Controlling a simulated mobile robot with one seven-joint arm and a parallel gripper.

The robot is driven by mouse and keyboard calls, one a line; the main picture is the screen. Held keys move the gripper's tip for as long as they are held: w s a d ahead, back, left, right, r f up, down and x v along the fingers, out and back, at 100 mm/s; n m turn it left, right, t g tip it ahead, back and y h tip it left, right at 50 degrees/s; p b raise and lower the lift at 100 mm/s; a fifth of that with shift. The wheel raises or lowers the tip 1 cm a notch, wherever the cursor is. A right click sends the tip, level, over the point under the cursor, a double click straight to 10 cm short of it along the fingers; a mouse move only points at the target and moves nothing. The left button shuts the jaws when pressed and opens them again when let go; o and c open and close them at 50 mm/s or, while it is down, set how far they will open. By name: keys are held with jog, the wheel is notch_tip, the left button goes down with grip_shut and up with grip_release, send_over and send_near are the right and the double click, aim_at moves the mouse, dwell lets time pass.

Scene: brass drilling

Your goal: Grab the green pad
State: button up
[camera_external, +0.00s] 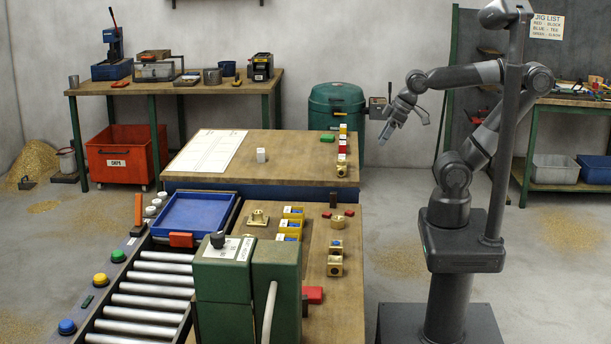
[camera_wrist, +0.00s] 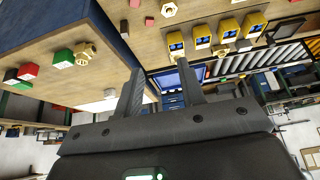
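A small flat green piece, which looks like the green pad (camera_external: 328,138), lies near the far right corner of the rear wooden bench (camera_external: 210,178). My gripper (camera_external: 398,125) is in the air to the right of that bench, apart from the green piece, and holds nothing. In the wrist view my gripper (camera_wrist: 162,75) shows two fingers spread apart with nothing between them. The wrist view also shows a green block (camera_wrist: 64,58) beside a brass fitting (camera_wrist: 86,53) near a bench edge; I cannot tell whether it is the same green piece.
Red and other small blocks (camera_external: 342,148) and a brass part (camera_external: 342,170) line the bench's right edge. A white cylinder (camera_external: 261,155) stands mid-bench. A green drum (camera_external: 337,108) stands behind. A blue tray (camera_external: 233,210) sits on the roller conveyor (camera_external: 150,285).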

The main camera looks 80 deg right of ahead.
dwell(0.4)
jog(key=o, duration=1)
jog(key=shift+c, duration=0.2)
jog(key=w+d+r+m, duration=0.4)
jog(key=w+d, duration=0.4)
jog(key=w, duration=0.2)
jog(key=w+d+m+g+h, duration=0.1)
jog(key=w+d+m, duration=0.2)
jog(key=w+d, duration=0.35)
jog(key=w+d+m+g+h, duration=0.1)
jog(key=w+d+m, duration=0.2)
jog(key=d, duration=0.6)
jog(key=m+g+h, duration=0.3)
jog(key=m+g, duration=0.1)
jog(key=m, duration=0.5)
send_over(327, 136)
jog(key=a, duration=0.4)
notch_tip(327, 136, down, 15)
jog(key=x, duration=1)
jog(key=shift+w+a+f, duration=0.1)
jog(key=shift+a+f, duration=0.15)
jog(key=shift+a, duration=0.05)
